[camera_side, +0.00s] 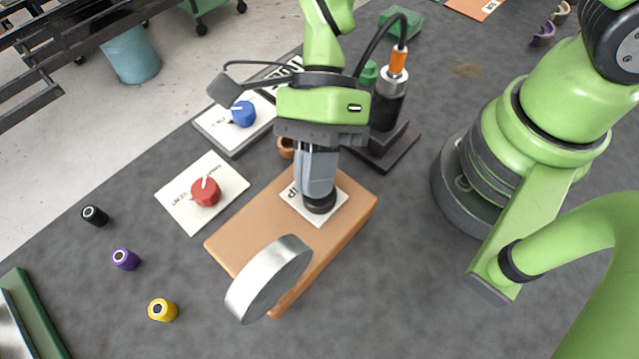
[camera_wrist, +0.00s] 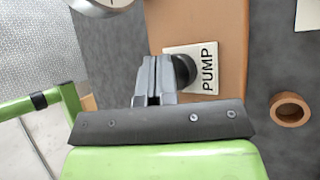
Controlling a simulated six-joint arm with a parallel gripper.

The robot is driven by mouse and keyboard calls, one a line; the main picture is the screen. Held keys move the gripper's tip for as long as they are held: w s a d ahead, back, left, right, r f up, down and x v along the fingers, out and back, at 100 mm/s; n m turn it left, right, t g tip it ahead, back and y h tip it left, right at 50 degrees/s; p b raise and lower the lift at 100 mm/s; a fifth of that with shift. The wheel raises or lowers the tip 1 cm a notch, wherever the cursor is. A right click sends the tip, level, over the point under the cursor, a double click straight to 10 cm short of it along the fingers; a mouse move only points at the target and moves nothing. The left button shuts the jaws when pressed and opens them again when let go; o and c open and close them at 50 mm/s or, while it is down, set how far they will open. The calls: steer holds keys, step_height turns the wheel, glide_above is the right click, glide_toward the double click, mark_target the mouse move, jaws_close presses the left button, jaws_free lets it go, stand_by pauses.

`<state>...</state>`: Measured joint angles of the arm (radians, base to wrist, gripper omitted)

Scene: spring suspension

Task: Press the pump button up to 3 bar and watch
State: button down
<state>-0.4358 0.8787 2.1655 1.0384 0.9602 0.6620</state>
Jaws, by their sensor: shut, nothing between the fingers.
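The pump button is a black round knob (camera_side: 320,204) on a white label plate on top of an orange-tan box (camera_side: 245,225). In the wrist view the black button (camera_wrist: 184,70) sits beside the printed word PUMP (camera_wrist: 208,68). My gripper (camera_side: 317,192) is shut and empty, pointing down with its fingertips at the button. They appear to touch it or be just above it; I cannot tell which. A round silver gauge (camera_side: 268,280) is fixed to the box's front end. Its dial faces away in the side view, and only a sliver shows in the wrist view (camera_wrist: 108,2), so the reading is hidden.
A red knob (camera_side: 205,191) and a blue knob (camera_side: 243,114) stand on white plates at left. Black, purple and yellow small cylinders (camera_side: 162,309) stand at the front left. A dark stand with an orange-topped cylinder (camera_side: 390,100) is behind my gripper. A brown ring (camera_wrist: 290,109) lies beside the box.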

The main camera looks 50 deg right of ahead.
steer(key=shift+f, duration=0.7)
stand_by(0.5)
steer(key=shift+r, duration=1.25)
steer(key=shift+r, duration=2.5)
steer(key=shift+r, duration=0.1)
